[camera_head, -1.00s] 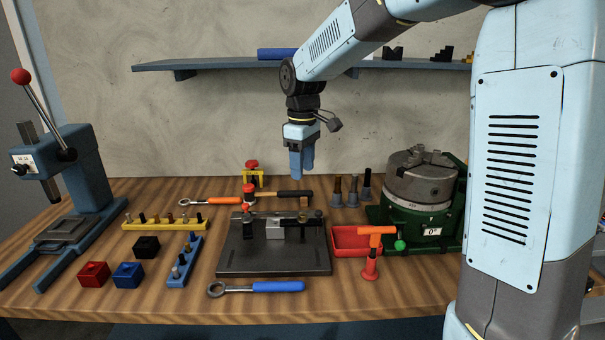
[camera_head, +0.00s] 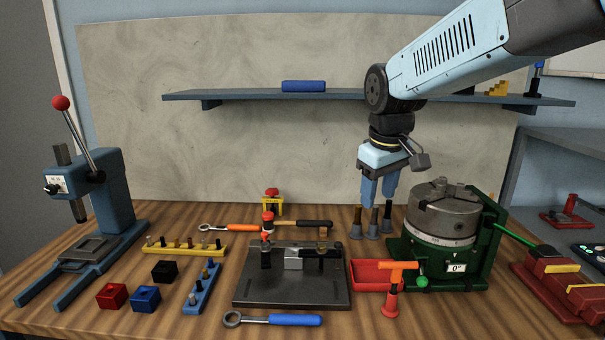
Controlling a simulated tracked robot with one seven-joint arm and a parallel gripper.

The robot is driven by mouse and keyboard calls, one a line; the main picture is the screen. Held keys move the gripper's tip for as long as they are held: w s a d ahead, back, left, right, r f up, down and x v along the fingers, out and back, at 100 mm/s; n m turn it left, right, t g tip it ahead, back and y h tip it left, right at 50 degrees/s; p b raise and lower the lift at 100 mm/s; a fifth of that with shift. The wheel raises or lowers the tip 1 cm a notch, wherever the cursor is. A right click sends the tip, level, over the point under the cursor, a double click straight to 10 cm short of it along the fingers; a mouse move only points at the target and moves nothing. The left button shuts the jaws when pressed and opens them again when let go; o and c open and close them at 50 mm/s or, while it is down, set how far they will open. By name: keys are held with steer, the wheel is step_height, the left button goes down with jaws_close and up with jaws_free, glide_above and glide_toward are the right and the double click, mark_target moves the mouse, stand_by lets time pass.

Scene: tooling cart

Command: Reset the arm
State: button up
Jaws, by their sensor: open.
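My gripper (camera_head: 378,192) points down with two blue fingers apart and nothing between them. It hangs in the air above the back right of the wooden bench, in front of the backboard. Dark upright tool holders (camera_head: 372,222) stand below and behind the fingers, partly hidden by them. My light blue arm reaches in from the upper right. The rotary chuck (camera_head: 442,222) on its green base stands to the right of the gripper, clear of it.
A blue arbor press (camera_head: 105,200) stands at left. A shelf (camera_head: 230,96) runs behind the arm. A red vise (camera_head: 560,285) is at far right.

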steer(key=s+d+m+t, duration=0.3)
steer(key=s+d+m, duration=0.3)
steer(key=s, duration=0.8)
steer(key=shift+s+d+f, duration=0.25)
steer(key=shift+d+f, duration=0.2)
steer(key=shift+d, duration=0.6)
